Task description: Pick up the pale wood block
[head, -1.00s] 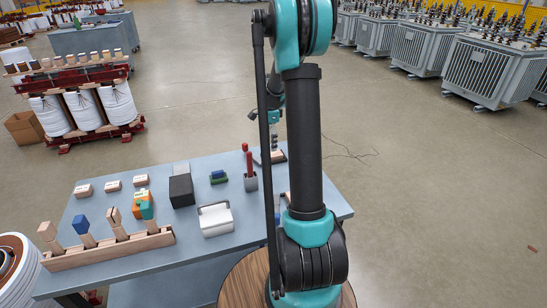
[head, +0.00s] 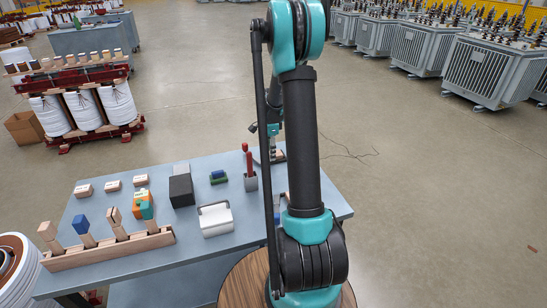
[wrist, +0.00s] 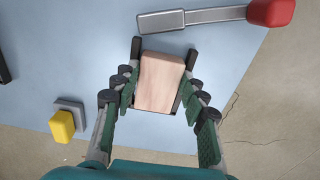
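The pale wood block (wrist: 161,80) shows in the wrist view, lying between the two fingers of my gripper (wrist: 163,57). The fingers stand on either side of it, with what look like narrow dark gaps at its sides. My gripper looks open around the block. In the head view my arm hides most of the gripper and the block, near the far right of the blue-grey table (head: 190,262).
A red-ended grey tool (wrist: 215,16) lies just beyond the block. A yellow block (wrist: 62,126) beside a grey piece is at lower left. The table edge is close on the right. A wooden peg rack (head: 108,252) and several blocks stand further left.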

